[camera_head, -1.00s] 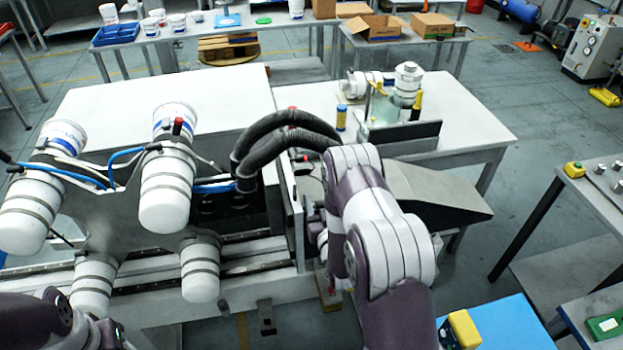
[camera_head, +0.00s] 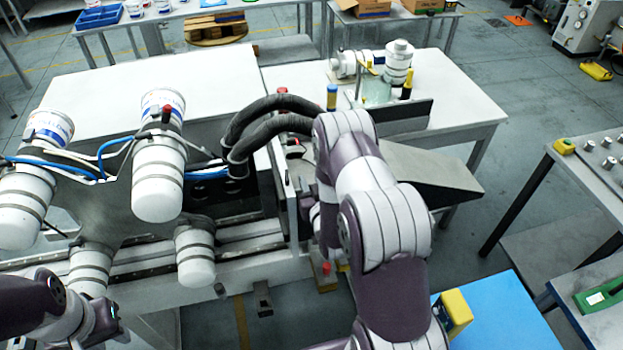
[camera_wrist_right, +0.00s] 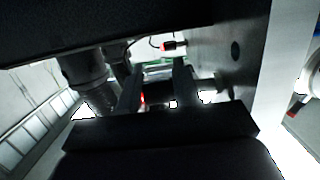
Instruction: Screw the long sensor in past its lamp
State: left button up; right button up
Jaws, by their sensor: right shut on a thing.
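My right gripper (camera_wrist_right: 158,82) shows in the right wrist view as two dark fingers in a dim gap of the machine. It is shut on what looks like the long sensor (camera_wrist_right: 143,98), of which only a small red glow shows by the left finger. Its body and thread are hidden in the dark. A second red-tipped part (camera_wrist_right: 172,46) with a cable sticks out of the metal plate (camera_wrist_right: 220,60) beyond the fingers. In the head view my right arm hides its gripper beside the machine. My left gripper (camera_head: 108,322) is at the lower left; its fingers are unclear.
White rollers (camera_head: 160,182) and blue hoses fill the machine's left side. Thick black hoses (camera_head: 262,112) arch close to my right arm. A dark sloped chute (camera_head: 432,172) lies right of it. A blue-topped table (camera_head: 495,318) with a yellow block (camera_head: 455,308) is at the lower right.

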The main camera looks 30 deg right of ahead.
dwell(0.3)
jog(key=o, duration=1)
jog(key=shift+f, duration=0.1)
jog(key=shift+c, duration=0.2)
jog(key=shift+w, duration=0.2)
jog(key=b+v, duration=0.5)
jog(key=v, duration=0.7)
jog(key=shift+s+r, duration=0.25)
jog(key=shift+s, duration=0.05)
